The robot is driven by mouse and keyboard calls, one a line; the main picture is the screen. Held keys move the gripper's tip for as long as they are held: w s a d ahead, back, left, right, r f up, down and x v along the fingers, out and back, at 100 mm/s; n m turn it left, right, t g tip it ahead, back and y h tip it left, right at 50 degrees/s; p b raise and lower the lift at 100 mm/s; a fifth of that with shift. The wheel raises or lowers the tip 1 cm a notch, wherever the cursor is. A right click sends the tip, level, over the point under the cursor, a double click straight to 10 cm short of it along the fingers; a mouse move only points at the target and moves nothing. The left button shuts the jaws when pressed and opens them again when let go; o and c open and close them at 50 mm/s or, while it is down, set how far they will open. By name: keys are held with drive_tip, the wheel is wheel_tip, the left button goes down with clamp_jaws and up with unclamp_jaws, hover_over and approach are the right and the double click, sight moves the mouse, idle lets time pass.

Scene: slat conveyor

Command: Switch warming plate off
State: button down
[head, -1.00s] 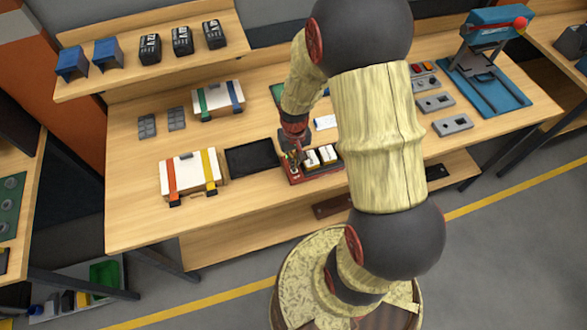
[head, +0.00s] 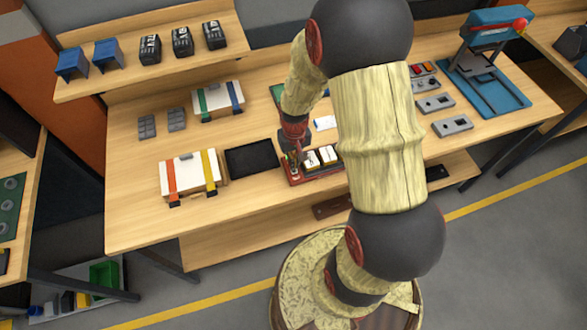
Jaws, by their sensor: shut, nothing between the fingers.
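A flat black rectangular plate (head: 251,159) lies on the wooden bench, left of my gripper. It may be the warming plate; no switch or lit lamp can be made out on it. My gripper (head: 296,158) points down just right of this plate, at the left end of a red tray (head: 295,181). It is shut and empty. The fingertips are small and partly lost against the tray's contents, so I cannot tell whether they touch anything.
The red tray holds white blocks (head: 327,154). A white box with red and yellow straps (head: 188,174) stands left of the black plate. Grey blocks (head: 452,125) and a blue press (head: 490,80) are at the right. My arm hides the bench's middle.

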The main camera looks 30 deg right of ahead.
drive_tip(key=shift+f+b, duration=1)
drive_tip(key=shift+f, duration=0.4)
idle(0.9)
drive_tip(key=shift+r, duration=0.15)
drive_tip(key=shift+r+p, duration=2.6)
drive_tip(key=shift+r, duration=0.8)
drive_tip(key=s+a+r+n+t+b, duration=0.1)
drive_tip(key=s+a+r+t+b, duration=0.1)
drive_tip(key=s+a+r+b, duration=0.4)
drive_tip(key=s+a+r+n+t+b, duration=0.2)
drive_tip(key=s+a+r+b, duration=0.4)
drive_tip(key=r, duration=0.5)
drive_tip(key=shift+r+t+b, duration=0.4)
drive_tip(key=shift+t+b, duration=0.4)
drive_tip(key=shift+b, duration=0.5)
